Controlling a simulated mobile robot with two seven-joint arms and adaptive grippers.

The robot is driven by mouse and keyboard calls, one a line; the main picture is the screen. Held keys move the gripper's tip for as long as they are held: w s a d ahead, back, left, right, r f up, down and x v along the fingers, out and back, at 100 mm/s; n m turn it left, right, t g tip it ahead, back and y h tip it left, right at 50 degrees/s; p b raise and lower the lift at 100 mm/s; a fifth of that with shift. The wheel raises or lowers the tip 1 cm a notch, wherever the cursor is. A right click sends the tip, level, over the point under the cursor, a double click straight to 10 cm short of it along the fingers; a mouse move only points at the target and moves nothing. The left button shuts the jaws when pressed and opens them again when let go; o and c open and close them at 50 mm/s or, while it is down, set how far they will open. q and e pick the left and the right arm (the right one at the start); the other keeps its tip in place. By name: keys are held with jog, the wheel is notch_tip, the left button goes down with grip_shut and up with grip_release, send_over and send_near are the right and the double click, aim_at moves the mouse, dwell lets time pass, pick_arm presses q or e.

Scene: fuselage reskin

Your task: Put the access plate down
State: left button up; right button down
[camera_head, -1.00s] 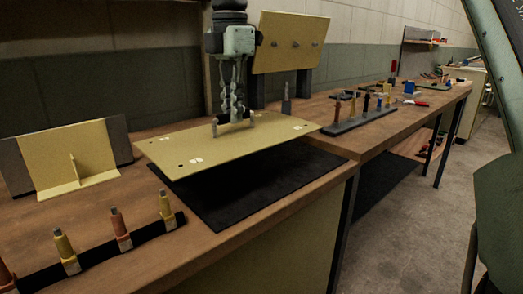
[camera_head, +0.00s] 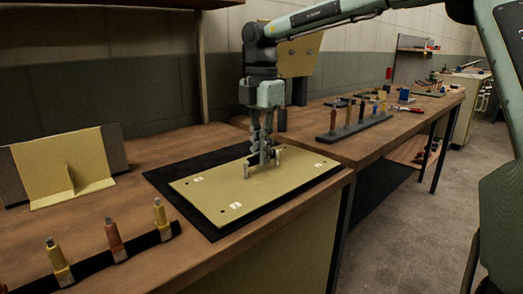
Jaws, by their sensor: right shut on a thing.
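The access plate (camera_head: 235,200) is a flat, pale yellow-green sheet with small holes and white labels near its corners. It lies level over the black mat (camera_head: 160,180) on the wooden bench, and mat shows around its edges. I cannot tell whether it touches the mat or is just above it. My right gripper (camera_head: 262,166) points straight down at the plate's middle and is shut on its handle, which the fingers partly hide. My left gripper is not in view.
A yellow angled panel on a grey stand (camera_head: 65,170) is at the left. Several tools stand in a black strip (camera_head: 95,262) at the front left. A tool rack (camera_head: 352,128) stands to the right. A yellow panel on an upright stand (camera_head: 300,60) is behind my arm.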

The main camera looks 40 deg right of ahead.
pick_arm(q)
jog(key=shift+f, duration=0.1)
pick_arm(e)
jog(key=c, duration=1.9)
grip_release()
jog(key=shift+c, duration=0.2)
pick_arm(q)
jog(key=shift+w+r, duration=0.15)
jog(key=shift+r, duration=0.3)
pick_arm(e)
jog(key=o, duration=0.3)
jog(key=shift+r, duration=0.25)
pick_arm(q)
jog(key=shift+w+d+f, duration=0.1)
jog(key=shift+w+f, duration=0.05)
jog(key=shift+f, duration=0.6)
pick_arm(e)
notch_tip(320, 180, up, 12)
jog(key=shift+f, duration=0.25)
